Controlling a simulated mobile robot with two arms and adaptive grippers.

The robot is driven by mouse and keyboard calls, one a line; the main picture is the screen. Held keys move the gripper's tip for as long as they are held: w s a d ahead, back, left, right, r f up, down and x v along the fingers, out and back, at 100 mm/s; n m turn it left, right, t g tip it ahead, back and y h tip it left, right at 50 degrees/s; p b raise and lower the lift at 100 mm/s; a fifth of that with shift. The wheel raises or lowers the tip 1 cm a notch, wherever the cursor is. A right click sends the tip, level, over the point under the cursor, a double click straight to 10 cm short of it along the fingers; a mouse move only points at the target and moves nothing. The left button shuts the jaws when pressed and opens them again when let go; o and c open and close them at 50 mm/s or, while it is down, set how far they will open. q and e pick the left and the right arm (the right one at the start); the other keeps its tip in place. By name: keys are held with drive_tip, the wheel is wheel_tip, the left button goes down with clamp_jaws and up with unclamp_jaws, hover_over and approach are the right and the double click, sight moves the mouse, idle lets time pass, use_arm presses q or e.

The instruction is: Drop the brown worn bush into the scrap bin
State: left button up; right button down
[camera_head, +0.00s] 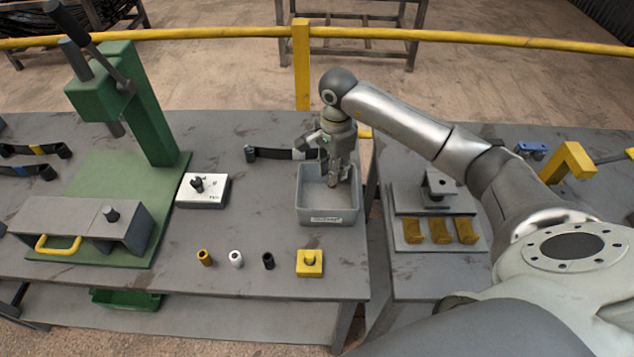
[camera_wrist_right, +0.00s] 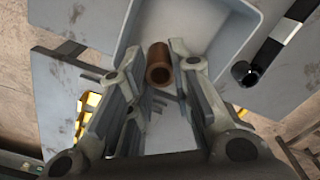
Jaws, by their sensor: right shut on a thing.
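The brown worn bush (camera_wrist_right: 159,62) is a short hollow tube, seen end-on between the fingertips of my right gripper (camera_wrist_right: 157,56) in the wrist view. My right gripper (camera_head: 334,181) is shut on it and points down over the scrap bin. The scrap bin (camera_head: 327,215) is an open grey box with a label on its front, near the right end of the table. Its pale wall (camera_wrist_right: 125,30) also shows behind the bush in the wrist view. In the head view the bush is too small to make out clearly. My left gripper is not in view.
A yellow block (camera_head: 310,262) and several small bushes (camera_head: 236,259) stand in front. A white block (camera_head: 202,190) and a green press (camera_head: 150,110) are left. A gap separates the right table.

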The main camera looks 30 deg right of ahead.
drive_tip(key=shift+w+d+r+m, duration=0.3)
drive_tip(key=shift+w, duration=0.3)
drive_tip(key=shift+f+b, duration=0.55)
drive_tip(key=shift+f, duration=0.35)
use_arm(q)
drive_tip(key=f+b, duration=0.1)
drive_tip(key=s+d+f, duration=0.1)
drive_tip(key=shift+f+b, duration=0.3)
drive_tip(key=shift+b, duration=0.05)
use_arm(e)
wheel_tip(320, 180, down, 4)
drive_tip(key=shift+r, duration=0.1)
drive_tip(key=c, duration=1.2)
unclamp_jaws()
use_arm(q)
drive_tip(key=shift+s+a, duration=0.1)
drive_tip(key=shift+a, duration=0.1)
